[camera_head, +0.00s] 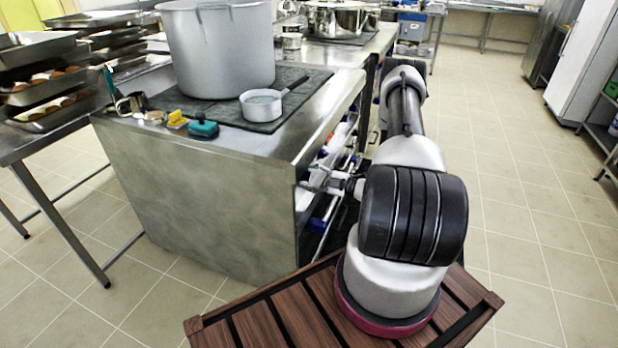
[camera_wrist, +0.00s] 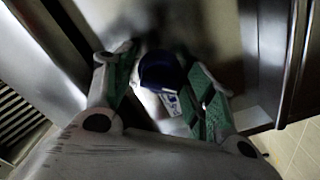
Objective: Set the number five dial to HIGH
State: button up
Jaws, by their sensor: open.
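I cannot make out the number five dial or any dial markings in either view. My gripper (camera_head: 325,181) is at the open right side of the steel counter (camera_head: 215,190), below its top, by the shelves. In the wrist view my gripper (camera_wrist: 163,75) is open, with its green-padded fingers spread. A dark blue-capped container (camera_wrist: 160,72) with a white label shows between the fingers. I cannot tell how far beyond the fingertips it is. The surroundings there are dark.
A large stockpot (camera_head: 222,50) and a small saucepan (camera_head: 262,105) stand on the dark cooktop (camera_head: 190,112). A yellow item (camera_head: 177,119) and a teal item (camera_head: 203,129) lie at the counter's front edge. The tiled floor (camera_head: 530,220) at right is clear.

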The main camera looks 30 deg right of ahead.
jog(key=v, duration=1.2)
